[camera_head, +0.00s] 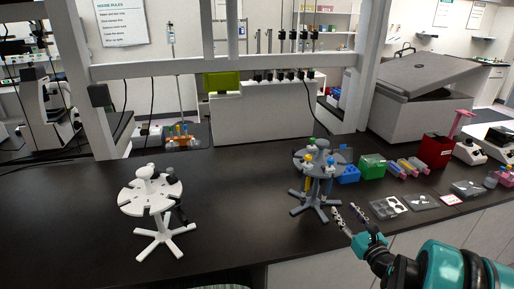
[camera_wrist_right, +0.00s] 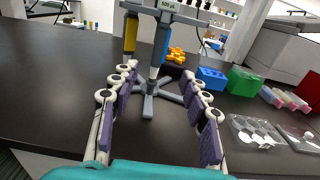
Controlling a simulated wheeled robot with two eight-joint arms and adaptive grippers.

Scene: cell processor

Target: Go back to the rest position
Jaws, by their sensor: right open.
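My right gripper (camera_head: 346,211) is at the lower right of the head view, low near the front edge of the black bench. Its two jointed fingers are spread open with nothing between them, as the right wrist view also shows (camera_wrist_right: 159,73). The grey pipette stand (camera_head: 316,194) stands just beyond the fingertips and holds several pipettes. In the wrist view, its grey legs (camera_wrist_right: 150,105) appear behind the gap between the fingers. I cannot tell whether the fingers touch anything. My left gripper is not in view.
A white pipette stand (camera_head: 152,201) is at left on the bench (camera_head: 75,215). Right of the grey stand are a blue rack (camera_head: 349,174), a green box (camera_head: 373,167), a clear well plate (camera_head: 388,207) and a red container (camera_head: 436,151). Bench between the stands is clear.

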